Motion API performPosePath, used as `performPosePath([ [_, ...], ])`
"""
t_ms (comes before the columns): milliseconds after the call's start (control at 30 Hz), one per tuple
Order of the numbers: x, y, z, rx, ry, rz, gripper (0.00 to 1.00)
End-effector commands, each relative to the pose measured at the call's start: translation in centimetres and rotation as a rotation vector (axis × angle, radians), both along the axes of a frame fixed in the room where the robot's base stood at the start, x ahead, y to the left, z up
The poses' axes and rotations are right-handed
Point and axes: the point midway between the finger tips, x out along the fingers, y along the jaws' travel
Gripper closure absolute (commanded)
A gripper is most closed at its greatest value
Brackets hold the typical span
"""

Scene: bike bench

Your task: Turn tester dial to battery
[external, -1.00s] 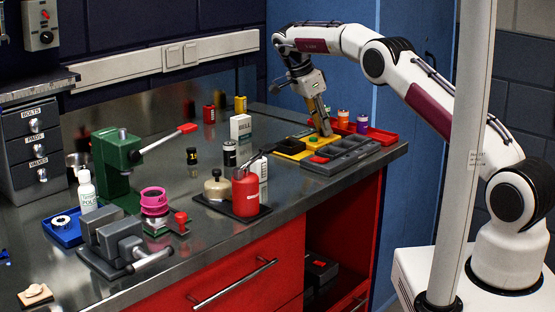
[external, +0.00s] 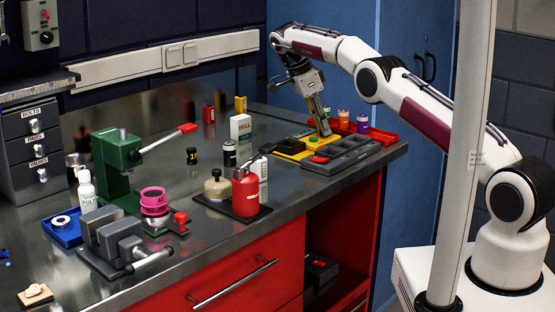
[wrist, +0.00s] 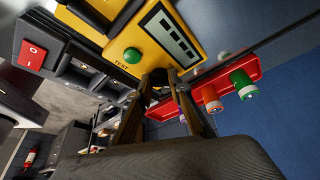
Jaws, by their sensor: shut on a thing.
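The yellow tester (external: 284,154) stands at the right end of the bench. The wrist view shows its yellow face (wrist: 204,12) from close by, with a green button (wrist: 132,55) marked TEST and a pale panel with dark bars (wrist: 170,32). My gripper (external: 325,132) reaches down onto the tester's far side. In the wrist view its two fingers (wrist: 160,84) close together at the tester's edge, just below the green button. I cannot read the dial's setting.
A red tray (external: 378,133) with coloured-cap cells lies just behind the tester. A dark compartment tray (external: 345,158) sits in front. A red can (external: 246,192) and a white box (external: 240,128) stand to the left. A blue cabinet (external: 410,60) is behind.

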Motion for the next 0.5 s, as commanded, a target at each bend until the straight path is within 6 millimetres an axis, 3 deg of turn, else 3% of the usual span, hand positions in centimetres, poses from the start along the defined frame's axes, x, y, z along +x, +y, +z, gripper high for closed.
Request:
performPosePath([
  [333,-0.06,-0.14,-0.05,-0.003,0.004,-0.003,1.00],
  [367,-0.06,-0.14,-0.05,-0.003,0.004,-0.003,0.73],
  [400,-0.05,-0.13,-0.05,-0.003,0.004,-0.003,0.65],
  [500,-0.04,-0.10,-0.05,-0.003,0.003,-0.002,0.65],
])
